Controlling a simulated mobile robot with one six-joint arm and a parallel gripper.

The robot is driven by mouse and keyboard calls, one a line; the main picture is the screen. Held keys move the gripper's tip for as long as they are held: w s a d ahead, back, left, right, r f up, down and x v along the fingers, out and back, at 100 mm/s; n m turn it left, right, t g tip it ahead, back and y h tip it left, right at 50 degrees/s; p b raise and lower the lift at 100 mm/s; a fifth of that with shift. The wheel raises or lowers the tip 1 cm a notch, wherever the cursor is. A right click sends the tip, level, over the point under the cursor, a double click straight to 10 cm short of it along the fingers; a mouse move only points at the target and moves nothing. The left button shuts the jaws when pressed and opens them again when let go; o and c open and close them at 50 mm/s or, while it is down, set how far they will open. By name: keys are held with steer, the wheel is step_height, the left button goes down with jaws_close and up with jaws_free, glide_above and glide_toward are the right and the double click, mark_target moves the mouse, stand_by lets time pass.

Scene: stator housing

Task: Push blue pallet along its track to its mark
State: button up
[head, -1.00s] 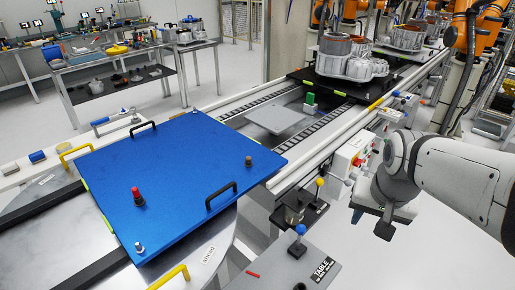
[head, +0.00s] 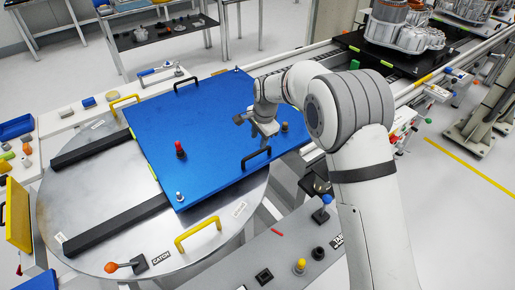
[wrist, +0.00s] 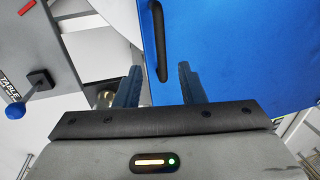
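The blue pallet (head: 215,115) lies flat, partly over a round metal turntable (head: 75,205) and partly toward the conveyor (head: 300,62) behind. Two black rails (head: 105,145) stick out from its left edge. It carries a near black handle (head: 256,158) and a far black handle (head: 185,82). My gripper (head: 256,130) is above the pallet's right part, near that near handle. In the wrist view my gripper (wrist: 158,85) is open, with the black handle (wrist: 160,40) ahead between the fingers' lines; no contact is visible. I cannot identify the pallet's mark.
A red-topped knob (head: 180,150) and small pegs stand on the pallet. A yellow handle (head: 198,234) rises from the turntable. A grey panel with a blue-knobbed lever (head: 321,214) is at the near right. A black pallet with housings (head: 385,55) sits farther along the conveyor.

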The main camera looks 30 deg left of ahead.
mark_target(256, 153)
steer(key=f, duration=0.2)
steer(key=a+f+p, duration=0.1)
steer(key=f, duration=0.4)
steer(key=shift+w+a+f+p, duration=0.2)
steer(key=shift+w+f+p, duration=0.1)
steer(key=shift+p, duration=0.1)
steer(key=shift+c, duration=0.3)
jaws_close()
